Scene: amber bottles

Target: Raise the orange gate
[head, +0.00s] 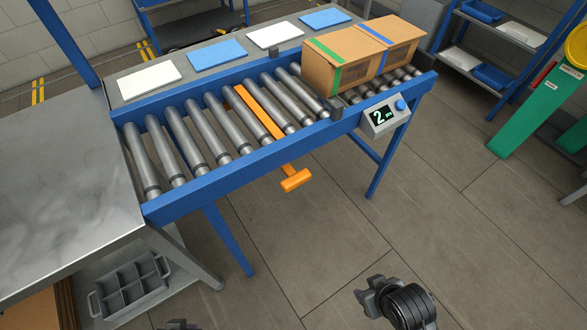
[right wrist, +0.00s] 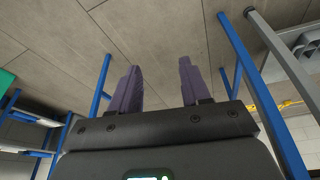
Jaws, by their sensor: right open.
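The orange gate (head: 259,112) is a long flat bar lying low between the rollers of the conveyor (head: 210,178). Its orange handle (head: 295,180) sticks out below the conveyor's front blue rail. My right gripper (head: 366,297) is at the bottom of the head view, well below and right of the handle, and apart from it. In the right wrist view its two purple fingers (right wrist: 158,68) are spread with nothing between them. A small dark part at the bottom edge of the head view may be my left gripper (head: 177,325); its jaws are cut off.
Two cardboard boxes (head: 360,55) stand on the conveyor's right part, beside a small display (head: 384,115) reading 2. A metal table (head: 60,190) is at left, with a grey divided bin (head: 131,288) below. Open floor lies in front of the handle.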

